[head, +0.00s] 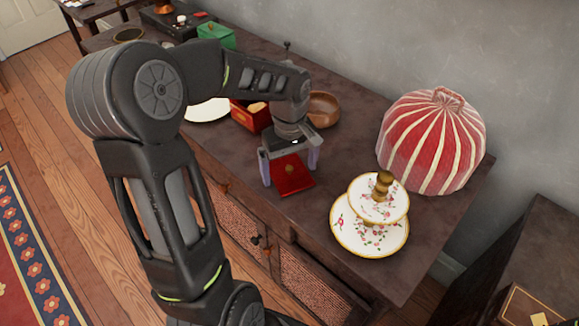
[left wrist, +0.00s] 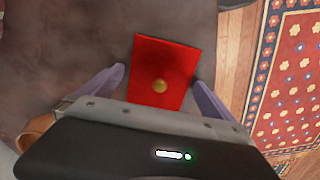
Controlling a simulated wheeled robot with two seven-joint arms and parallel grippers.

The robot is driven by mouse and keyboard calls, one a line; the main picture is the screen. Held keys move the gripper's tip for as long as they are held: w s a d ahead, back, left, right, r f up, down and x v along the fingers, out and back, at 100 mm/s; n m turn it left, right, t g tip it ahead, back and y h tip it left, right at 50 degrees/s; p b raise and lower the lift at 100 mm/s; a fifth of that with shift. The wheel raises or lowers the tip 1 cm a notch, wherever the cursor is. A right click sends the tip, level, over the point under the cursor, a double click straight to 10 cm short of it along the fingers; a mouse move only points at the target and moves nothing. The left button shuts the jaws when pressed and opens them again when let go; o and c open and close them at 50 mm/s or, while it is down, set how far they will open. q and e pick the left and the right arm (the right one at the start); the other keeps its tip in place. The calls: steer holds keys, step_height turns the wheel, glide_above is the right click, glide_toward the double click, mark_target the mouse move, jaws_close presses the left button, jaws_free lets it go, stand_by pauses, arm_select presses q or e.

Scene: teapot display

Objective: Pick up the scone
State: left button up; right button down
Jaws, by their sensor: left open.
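A small tan lump (head: 257,107), which may be the scone, shows inside an open red box (head: 243,119) on the cabinet; my arm partly hides the box. My left gripper (head: 290,174) is open to the right of and nearer than the box. A flat red square lid (head: 295,184) with a small round gold knob lies on the cabinet top below and between its fingers. In the left wrist view the lid (left wrist: 175,60) shows between the two spread fingers of my left gripper (left wrist: 158,79). My right gripper is not in view.
A white plate (head: 207,110) is left of the box, and a brown bowl (head: 322,109) is behind my gripper. A floral tiered stand (head: 345,235) and a red-striped cosy (head: 432,145) stand to the right. A green box (head: 217,36) is farther back.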

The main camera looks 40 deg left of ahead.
mark_target(289, 167)
arm_select(q)
step_height(289, 167, up, 12)
steer(key=p, duration=0.1)
steer(key=shift+r, duration=0.15)
stand_by(0.8)
